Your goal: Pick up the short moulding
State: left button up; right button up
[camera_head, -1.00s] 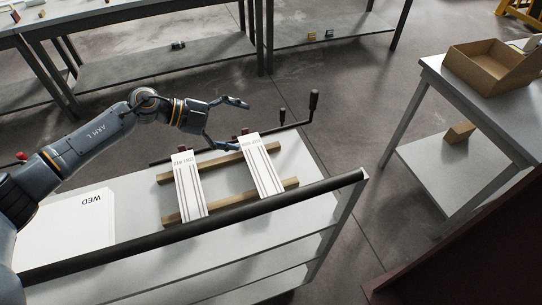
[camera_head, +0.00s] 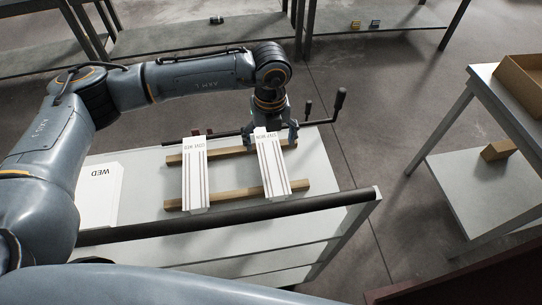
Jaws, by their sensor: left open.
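Two white grooved mouldings with printed end labels lie across two wooden bars (camera_head: 236,194) on the cart's top (camera_head: 145,190). One moulding (camera_head: 195,175) is on the left, the other (camera_head: 272,165) on the right. They look close in length, so I cannot tell surely which is the short one. My left gripper (camera_head: 270,133) points down at the far end of the right moulding. It is open, with a finger on each side of that end; contact cannot be made out. My right gripper is not in view.
A white sheet marked WED (camera_head: 98,196) lies at the left of the cart. A black handle bar (camera_head: 230,214) runs along the near edge, and a dark crank rod (camera_head: 338,104) sticks up behind. A table with a cardboard box (camera_head: 512,84) stands at the right.

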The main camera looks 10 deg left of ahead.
aim_at(271, 158)
pick_arm(q)
jog(key=shift+f, duration=0.5)
notch_tip(271, 158, down, 4)
jog(key=p, duration=0.3)
jog(key=shift+d+f, duration=0.1)
jog(key=shift+f, duration=0.45)
jog(key=shift+r, duration=0.1)
jog(key=c, duration=1.6)
jog(key=shift+c, duration=0.2)
